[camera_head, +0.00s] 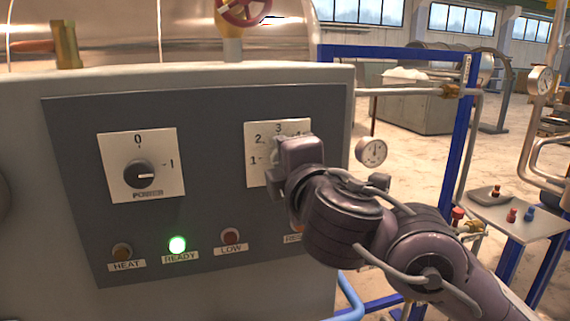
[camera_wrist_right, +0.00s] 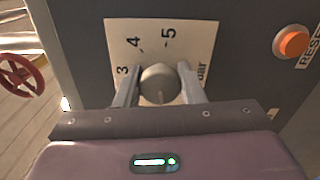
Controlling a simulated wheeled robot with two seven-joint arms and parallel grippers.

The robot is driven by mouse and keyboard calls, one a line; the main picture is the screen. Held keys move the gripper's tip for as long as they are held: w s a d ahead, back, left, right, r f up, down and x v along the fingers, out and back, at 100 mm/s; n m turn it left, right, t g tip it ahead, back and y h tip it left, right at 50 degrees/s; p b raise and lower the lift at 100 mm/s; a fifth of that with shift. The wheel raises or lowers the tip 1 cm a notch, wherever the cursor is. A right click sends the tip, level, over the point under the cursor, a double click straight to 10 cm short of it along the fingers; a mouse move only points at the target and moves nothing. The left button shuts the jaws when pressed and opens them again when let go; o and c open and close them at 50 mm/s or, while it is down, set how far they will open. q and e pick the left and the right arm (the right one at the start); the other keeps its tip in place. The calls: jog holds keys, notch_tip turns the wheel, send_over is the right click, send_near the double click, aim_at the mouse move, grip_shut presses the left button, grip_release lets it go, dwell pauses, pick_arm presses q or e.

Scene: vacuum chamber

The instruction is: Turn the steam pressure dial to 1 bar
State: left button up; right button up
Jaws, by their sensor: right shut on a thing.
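The steam pressure dial's white plate (camera_head: 262,140) is on the right half of the dark panel in the head view, with marks 1, 2 and 3 showing. My right gripper covers the knob there. In the right wrist view the grey round knob (camera_wrist_right: 160,82) sits between the two fingers of my right gripper (camera_wrist_right: 158,88), which is shut on it. The plate (camera_wrist_right: 185,35) shows 3, 4, 5 and part of "bar" around it. Which mark the knob points to cannot be told. My left gripper is not in view.
A power dial (camera_head: 140,172) is on the left of the panel, pointing toward 1. Below are heat, ready and low lamps, with the ready lamp (camera_head: 178,244) lit green. An orange reset button (camera_wrist_right: 293,42) is near the dial. A red valve wheel (camera_head: 243,8) is above.

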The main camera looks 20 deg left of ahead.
jog(key=shift+f+n, duration=0.1)
jog(key=shift+n, duration=0.4)
jog(key=o, duration=0.9)
jog(key=v, duration=0.7)
jog(key=shift+s+d+p, duration=0.25)
jog(key=shift+s+p, duration=0.05)
jog(key=shift+s, duration=0.05)
